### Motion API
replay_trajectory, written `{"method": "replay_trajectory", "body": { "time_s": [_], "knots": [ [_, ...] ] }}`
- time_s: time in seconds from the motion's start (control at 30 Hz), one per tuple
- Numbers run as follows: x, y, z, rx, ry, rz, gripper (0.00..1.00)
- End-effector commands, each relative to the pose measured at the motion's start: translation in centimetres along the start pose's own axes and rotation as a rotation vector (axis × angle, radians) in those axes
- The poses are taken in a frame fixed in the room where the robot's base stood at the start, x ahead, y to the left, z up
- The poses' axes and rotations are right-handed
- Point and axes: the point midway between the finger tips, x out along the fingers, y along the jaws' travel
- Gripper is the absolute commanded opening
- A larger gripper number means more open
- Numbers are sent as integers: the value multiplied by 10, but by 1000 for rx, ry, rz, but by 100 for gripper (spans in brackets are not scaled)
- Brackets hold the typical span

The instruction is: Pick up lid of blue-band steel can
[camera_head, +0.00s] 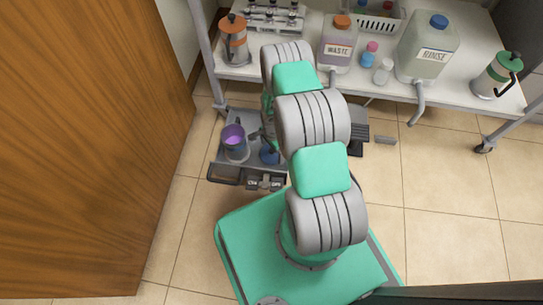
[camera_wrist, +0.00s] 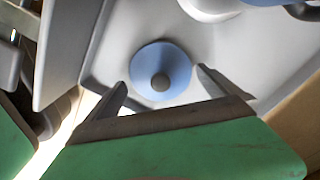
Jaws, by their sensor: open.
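A round blue lid with a grey knob (camera_wrist: 160,58) lies on the grey cart tray in the wrist view, seen from above. It shows in the head view as a small blue disc (camera_head: 270,156), partly hidden by my arm. My gripper (camera_wrist: 161,77) is open and empty, its two fingertips in view on either side of the lid's lower part. I cannot tell how high the fingers are above it.
The cart (camera_head: 218,160) has raised tray walls close around the lid. The bench (camera_head: 385,88) behind holds an orange-banded can (camera_head: 234,45), a waste jug (camera_head: 338,44), a rinse jug (camera_head: 427,50) and a green-banded can (camera_head: 492,76). A wooden door (camera_head: 90,150) stands at left.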

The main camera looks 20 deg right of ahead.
Motion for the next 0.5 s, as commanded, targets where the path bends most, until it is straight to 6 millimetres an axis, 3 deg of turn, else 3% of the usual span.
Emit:
{"method": "replay_trajectory", "body": {
  "time_s": [0.07, 0.27, 0.5],
  "knots": [
    [11, -1, 0, -1, 1, -2, 100],
    [9, -2, 1, -4, 1, -2, 100],
    [9, -2, 2, -5, 1, -1, 80]
  ]
}}
